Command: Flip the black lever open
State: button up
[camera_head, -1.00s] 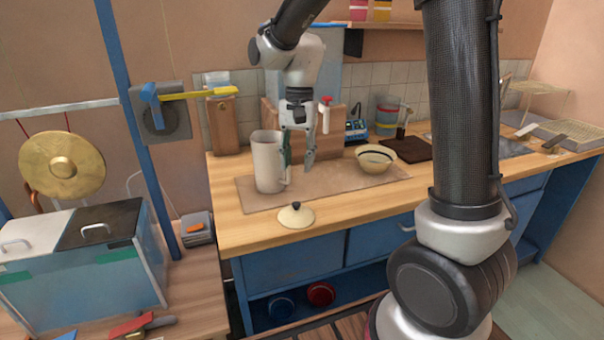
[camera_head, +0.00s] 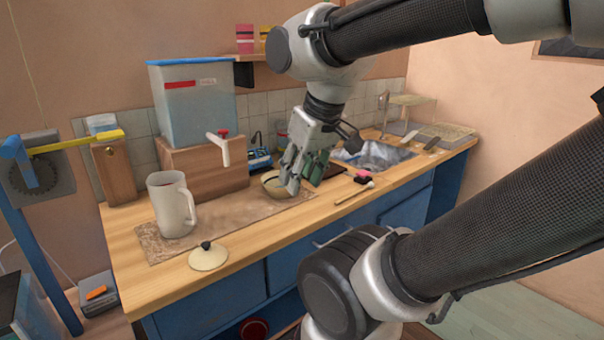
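I cannot make out with certainty which part is the black lever. A small dark flat piece (camera_head: 409,138) slants up at the right end of the counter, and a tan one (camera_head: 432,143) sits beside it; they are too small to tell if either is a lever. My gripper (camera_head: 305,175) points down over the counter, in front of the cream bowl (camera_head: 268,190) and partly covering it. Its fingers look apart, with green pads showing, and nothing shows between them. I cannot tell whether it touches the bowl.
A white pitcher (camera_head: 172,205) and a lid with a black knob (camera_head: 208,257) stand at the left of the counter (camera_head: 255,235). A water tank (camera_head: 195,105) with a red-topped tap (camera_head: 222,146) stands behind. A brush (camera_head: 352,196) lies near the front edge. A sink (camera_head: 375,156) is at right.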

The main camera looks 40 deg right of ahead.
aim_at(436, 138)
jog(key=l+z, duration=0.15)
jog(key=z, duration=1.85)
jog(key=i+l+u, duration=0.35)
jog(key=i, duration=0.35)
jog(key=i+l+u, duration=0.35)
jog(key=i+l, duration=0.3)
